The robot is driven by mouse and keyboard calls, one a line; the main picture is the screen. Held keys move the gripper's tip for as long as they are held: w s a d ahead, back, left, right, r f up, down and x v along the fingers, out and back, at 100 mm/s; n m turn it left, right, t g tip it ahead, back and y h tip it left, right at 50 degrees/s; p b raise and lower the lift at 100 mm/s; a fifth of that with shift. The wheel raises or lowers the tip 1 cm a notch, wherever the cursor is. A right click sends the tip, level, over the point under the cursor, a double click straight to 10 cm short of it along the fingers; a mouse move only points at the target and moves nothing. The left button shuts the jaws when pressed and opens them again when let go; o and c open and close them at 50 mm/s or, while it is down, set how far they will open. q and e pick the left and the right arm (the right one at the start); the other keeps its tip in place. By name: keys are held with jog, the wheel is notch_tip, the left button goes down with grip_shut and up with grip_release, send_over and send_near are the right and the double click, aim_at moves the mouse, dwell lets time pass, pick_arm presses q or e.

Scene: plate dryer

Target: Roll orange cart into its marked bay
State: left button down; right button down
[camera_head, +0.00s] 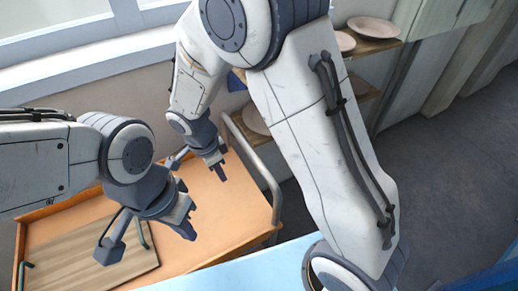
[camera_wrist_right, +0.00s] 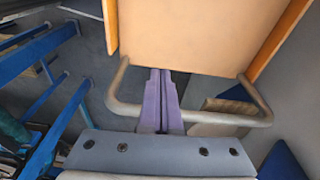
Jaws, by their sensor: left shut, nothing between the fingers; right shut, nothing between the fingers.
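The orange cart (camera_head: 215,220) stands at lower left in the head view, with a grey tube handle (camera_head: 262,172) at its right end. In the right wrist view the cart's orange end (camera_wrist_right: 200,35) fills the top, and the handle (camera_wrist_right: 215,116) runs across below it. My right gripper (camera_head: 222,175) is shut and empty near the cart's handle end; its purple fingers (camera_wrist_right: 160,80) cross the handle bar and point at the cart, contact unclear. My left gripper (camera_head: 189,230) is shut and empty above the cart top. I cannot make out a marked bay.
A striped wooden board (camera_head: 85,250) lies on the cart. Wooden shelves (camera_head: 372,45) with pale plates (camera_head: 375,27) stand behind my right arm. A light blue surface (camera_head: 235,270) borders the cart below. Blue frame bars (camera_wrist_right: 55,125) stand at left in the wrist view. Grey floor (camera_head: 440,150) is open at right.

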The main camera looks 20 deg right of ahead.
aim_at(261, 165)
jog(key=shift+m, duration=0.3)
jog(key=d+p, duration=0.1)
jog(key=d, duration=0.3)
jog(key=w+d+p, duration=0.1)
jog(key=d+p, duration=0.1)
jog(key=d, duration=0.2)
jog(key=w+d+p, duration=0.1)
jog(key=d+p, duration=0.1)
jog(key=d, duration=0.2)
jog(key=shift+w+d, duration=0.1)
jog(key=shift+w, duration=0.1)
jog(key=shift+f+p, duration=0.4)
jog(key=shift+f, duration=0.05)
jog(key=shift+f+b, duration=0.5)
jog(key=shift+b, duration=0.45)
jog(key=shift+a, duration=0.2)
jog(key=shift+s+f, duration=0.1)
